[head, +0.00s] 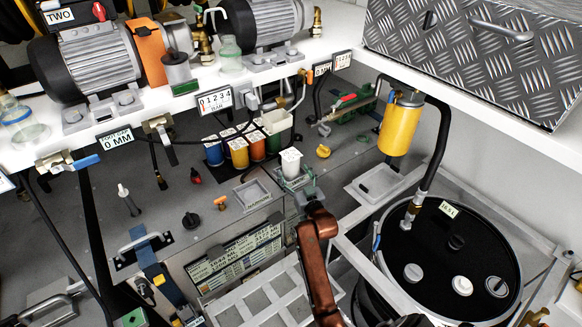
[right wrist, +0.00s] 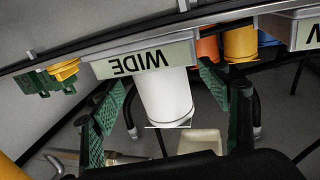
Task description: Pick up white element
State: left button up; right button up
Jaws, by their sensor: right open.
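The white element (head: 291,163), a short upright cylinder with a light top, stands at the front right of a group of coloured ones in the head view. In the right wrist view the white element (right wrist: 166,98) is in the middle, beside a label reading "WIDE" (right wrist: 143,62) upside down. My right gripper (head: 303,193) is at the white element's near side. In the right wrist view its green-padded fingers (right wrist: 163,92) are apart, one on each side of the white cylinder, with gaps visible. My copper right arm hides part of the area below. My left gripper is not seen.
A yellow cylinder (head: 401,124) hangs at the right, above a black drum (head: 450,250). Motors sit on the white shelf (head: 190,95).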

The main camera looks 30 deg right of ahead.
aim_at(291, 168)
jog(key=w, duration=0.3)
jog(key=shift+w+d+f+p, duration=0.1)
jog(key=shift+w+d+p, duration=0.05)
jog(key=shift+d+p, duration=0.2)
jog(key=c, duration=1.6)
jog(key=shift+c, duration=0.4)
jog(key=shift+r, duration=0.2)
